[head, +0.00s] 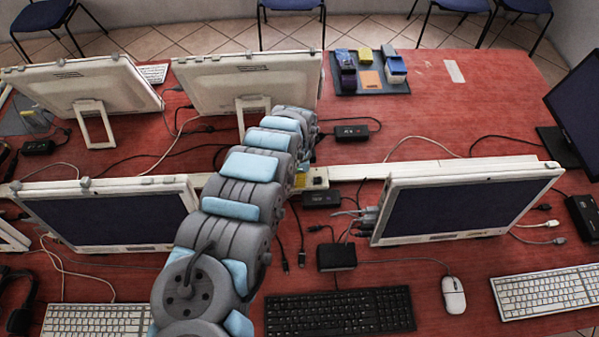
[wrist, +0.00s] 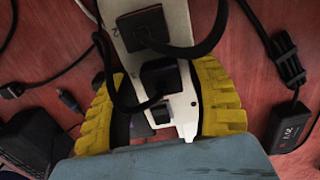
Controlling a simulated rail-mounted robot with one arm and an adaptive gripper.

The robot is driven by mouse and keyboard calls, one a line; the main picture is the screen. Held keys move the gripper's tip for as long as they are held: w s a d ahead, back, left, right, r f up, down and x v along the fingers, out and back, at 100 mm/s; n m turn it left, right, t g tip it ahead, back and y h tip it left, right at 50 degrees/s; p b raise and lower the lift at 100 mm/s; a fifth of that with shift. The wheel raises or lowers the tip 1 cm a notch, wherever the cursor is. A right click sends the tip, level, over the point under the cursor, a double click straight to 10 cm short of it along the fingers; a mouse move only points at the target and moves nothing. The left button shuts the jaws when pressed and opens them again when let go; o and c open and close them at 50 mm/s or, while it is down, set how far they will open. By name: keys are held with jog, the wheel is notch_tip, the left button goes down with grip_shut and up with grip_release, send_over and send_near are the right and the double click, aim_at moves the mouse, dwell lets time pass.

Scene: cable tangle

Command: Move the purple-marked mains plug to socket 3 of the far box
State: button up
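In the wrist view my gripper (wrist: 162,72) has its yellow fingers apart on either side of a pale socket box (wrist: 186,104). A black plug (wrist: 160,78) with a thick cable sits in the box between the fingers, with gaps visible beside it. Another black plug (wrist: 140,26) sits further up, beside a printed 2. A dull purplish-grey patch (wrist: 140,127) shows low beside the left finger; I cannot tell whether it is the purple mark. In the head view the end of a pale box (head: 319,179) shows beside my arm, which mostly hides my gripper. I cannot identify the far box.
Loose cables and black adapters (head: 337,257) lie around the box on the red table (head: 455,265). Monitors (head: 460,203) stand on both sides. A keyboard (head: 340,311) and a mouse (head: 453,296) lie in front. A dark tray (head: 372,86) with small items lies behind.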

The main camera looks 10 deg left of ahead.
jog(key=shift+r, duration=0.1)
jog(key=shift+w+a+r, duration=0.1)
jog(key=shift+r, duration=0.75)
notch_tip(320, 180, up, 10)
jog(key=shift+r, duration=0.1)
dwell(0.3)
